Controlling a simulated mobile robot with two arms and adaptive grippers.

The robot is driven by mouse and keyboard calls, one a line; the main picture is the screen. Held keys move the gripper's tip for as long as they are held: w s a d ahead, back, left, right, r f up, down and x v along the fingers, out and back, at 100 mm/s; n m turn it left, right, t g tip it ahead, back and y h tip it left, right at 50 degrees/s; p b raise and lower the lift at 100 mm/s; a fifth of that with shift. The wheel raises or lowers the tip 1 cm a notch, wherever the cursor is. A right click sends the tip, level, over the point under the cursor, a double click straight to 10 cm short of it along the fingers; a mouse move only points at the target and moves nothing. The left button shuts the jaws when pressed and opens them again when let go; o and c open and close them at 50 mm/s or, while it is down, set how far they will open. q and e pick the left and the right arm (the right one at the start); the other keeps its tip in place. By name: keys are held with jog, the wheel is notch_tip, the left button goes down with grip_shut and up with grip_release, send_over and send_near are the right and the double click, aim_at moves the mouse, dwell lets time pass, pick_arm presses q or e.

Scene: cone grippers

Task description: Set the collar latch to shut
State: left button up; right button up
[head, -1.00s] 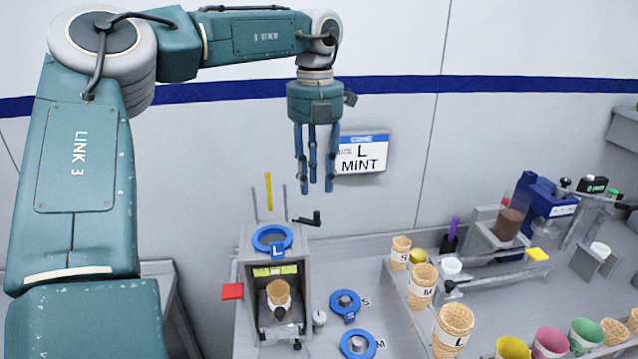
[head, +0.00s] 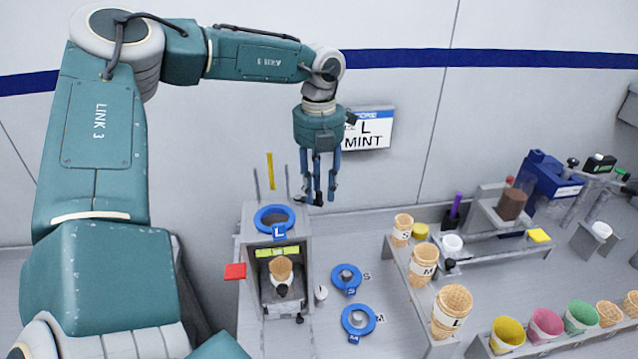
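The blue ring collar marked L (head: 274,219) sits on top of the grey cone stand at the centre left. The black collar latch (head: 318,201) is at the right of the collar, partly hidden by my fingers, so its exact angle is unclear. My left gripper (head: 319,196) points down with its fingers apart, tips at the latch handle. I cannot tell whether they touch it. A waffle cone (head: 281,270) stands inside the stand below the collar. My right gripper is out of view.
Loose blue rings S (head: 346,279) and M (head: 358,321) lie right of the stand. A red tab (head: 235,272) sticks out at its left. A rack holds cones S, M and L (head: 452,308) further right. A wall sign (head: 367,130) reads L MINT.

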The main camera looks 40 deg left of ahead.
pick_arm(q)
jog(key=shift+s+d+f, duration=0.15)
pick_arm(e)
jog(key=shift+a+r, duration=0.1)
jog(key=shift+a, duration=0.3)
pick_arm(q)
grip_shut()
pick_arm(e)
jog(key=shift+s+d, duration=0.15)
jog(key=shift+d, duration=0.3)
